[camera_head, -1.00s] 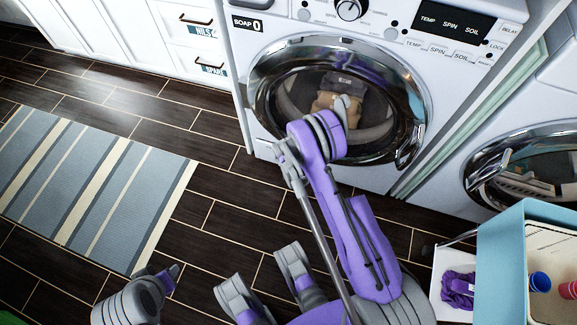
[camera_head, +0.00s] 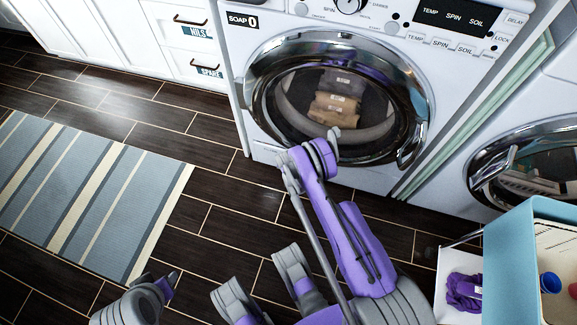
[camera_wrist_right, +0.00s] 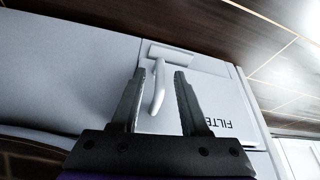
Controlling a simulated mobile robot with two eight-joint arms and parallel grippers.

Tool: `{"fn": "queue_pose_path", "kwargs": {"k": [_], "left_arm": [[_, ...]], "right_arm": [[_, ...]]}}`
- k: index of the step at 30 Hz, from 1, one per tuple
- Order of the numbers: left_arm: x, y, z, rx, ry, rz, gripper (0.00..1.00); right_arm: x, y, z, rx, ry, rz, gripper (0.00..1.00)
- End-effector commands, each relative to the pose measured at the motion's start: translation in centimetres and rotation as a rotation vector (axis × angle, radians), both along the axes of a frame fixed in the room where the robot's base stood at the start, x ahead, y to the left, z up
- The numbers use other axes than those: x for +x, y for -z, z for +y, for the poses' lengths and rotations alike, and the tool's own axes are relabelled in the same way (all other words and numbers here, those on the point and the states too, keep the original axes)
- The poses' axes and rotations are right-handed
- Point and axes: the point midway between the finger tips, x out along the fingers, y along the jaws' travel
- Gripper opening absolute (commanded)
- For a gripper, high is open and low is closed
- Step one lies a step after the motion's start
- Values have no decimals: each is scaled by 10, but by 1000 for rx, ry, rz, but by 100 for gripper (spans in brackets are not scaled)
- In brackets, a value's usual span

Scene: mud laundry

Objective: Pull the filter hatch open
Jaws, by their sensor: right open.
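The filter hatch (camera_wrist_right: 205,98) is a pale square panel low on the washer front, with lettering that reads upside down in the right wrist view. Its white handle (camera_wrist_right: 158,90) stands out from the panel, with a wide base and a narrow bar. My right gripper (camera_wrist_right: 160,73) is open, its two dark fingers on either side of the bar. Gaps show on both sides; I cannot tell the depth between fingers and panel. The hatch looks shut. In the head view my purple right arm hides the right gripper and hatch.
The washer's round glass door (camera_head: 338,98) is shut above, with folded items behind it. A second machine (camera_head: 535,165) stands to the right. A light blue container (camera_head: 515,255) and a white box with purple cloth are at lower right. A striped rug (camera_head: 85,190) lies left on dark floor.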

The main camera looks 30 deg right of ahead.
Motion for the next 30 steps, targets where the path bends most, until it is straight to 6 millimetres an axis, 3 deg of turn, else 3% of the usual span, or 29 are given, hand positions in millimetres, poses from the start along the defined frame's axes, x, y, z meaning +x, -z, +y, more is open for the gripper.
{"fn": "queue_pose_path", "kwargs": {"k": [7, 15, 30], "left_arm": [[0, 0, 0, 0, 0, 0, 40], [0, 0, 0, 0, 0, 0, 40], [0, 0, 0, 0, 0, 0, 40]], "right_arm": [[0, 1, 0, 0, 0, 0, 45], [0, 0, 0, 0, 0, 0, 0], [0, 0, 0, 0, 0, 0, 0]]}}
